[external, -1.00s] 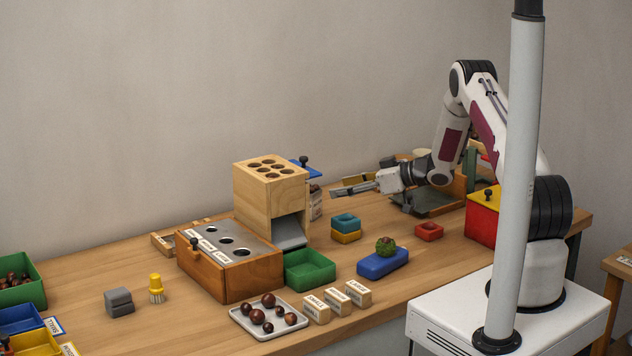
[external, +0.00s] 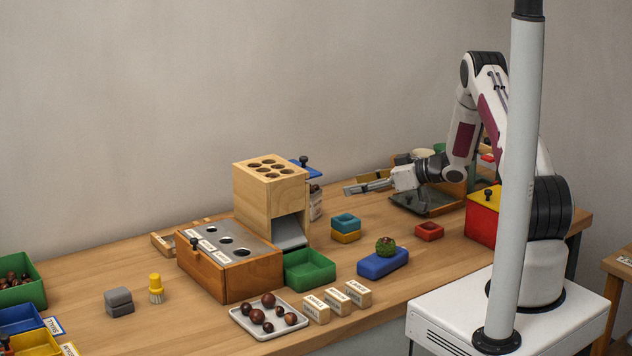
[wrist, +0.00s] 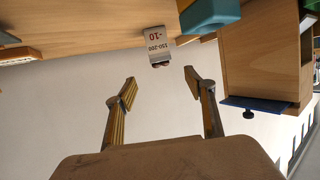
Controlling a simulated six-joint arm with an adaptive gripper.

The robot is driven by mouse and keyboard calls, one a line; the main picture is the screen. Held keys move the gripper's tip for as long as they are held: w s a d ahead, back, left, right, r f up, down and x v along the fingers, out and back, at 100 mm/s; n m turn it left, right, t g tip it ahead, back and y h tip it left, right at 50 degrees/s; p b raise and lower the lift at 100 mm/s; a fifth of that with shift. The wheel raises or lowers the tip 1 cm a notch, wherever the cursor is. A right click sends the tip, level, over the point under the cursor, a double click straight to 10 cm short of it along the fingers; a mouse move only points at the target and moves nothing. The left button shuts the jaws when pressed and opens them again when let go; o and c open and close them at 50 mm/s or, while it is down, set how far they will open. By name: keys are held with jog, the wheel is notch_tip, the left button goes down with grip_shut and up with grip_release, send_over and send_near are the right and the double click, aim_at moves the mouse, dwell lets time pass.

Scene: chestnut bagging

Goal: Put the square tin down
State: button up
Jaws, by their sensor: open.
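A small pale container with a printed label, seemingly the square tin (external: 316,205), stands on the table beside the wooden block tower, partly hidden by it in the external view. In the wrist view the tin (wrist: 158,42) shows its label and dark round contents at its mouth; that view looks upside down. My gripper (external: 348,189) is to the right of the tin, held above the table. In the wrist view my gripper (wrist: 160,77) has its two fingers spread, with nothing between them and a gap to the tin.
The wooden tower (external: 262,190) with a blue lever (external: 305,170) stands just left of the tin. Stacked teal and yellow trays (external: 346,223) sit in front. A blue block (external: 383,263) bears a green spiky ball (external: 386,245). Bare table lies around the red tray (external: 429,231).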

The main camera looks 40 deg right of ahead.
jog(key=shift+r, duration=0.1)
notch_tip(320, 180, up, 22)
jog(key=s+d+m+h, duration=0.2)
jog(key=m+h, duration=0.1)
jog(key=h, duration=0.4)
jog(key=s+a+r+m+h, duration=0.1)
jog(key=s+r+h, duration=0.1)
jog(key=s+r, duration=0.4)
jog(key=s+a+r+m+g+h, duration=0.1)
jog(key=s+a+r+g, duration=0.15)
jog(key=s, duration=0.65)
jog(key=s+a+r+m+g, duration=0.1)
jog(key=s+a, duration=0.2)
jog(key=s, duration=0.6)
jog(key=s+a+f+g+y, duration=0.1)
jog(key=s+a, duration=0.4)
jog(key=s, duration=0.5)
jog(key=s+a+f+g+y, duration=0.1)
jog(key=s+a+f+g, duration=0.1)
jog(key=s, duration=0.9)
jog(key=a+f, duration=0.1)
jog(key=a, duration=0.1)
jog(key=shift+s+a+f+y, duration=0.15)
jog(key=shift+a+y, duration=0.25)
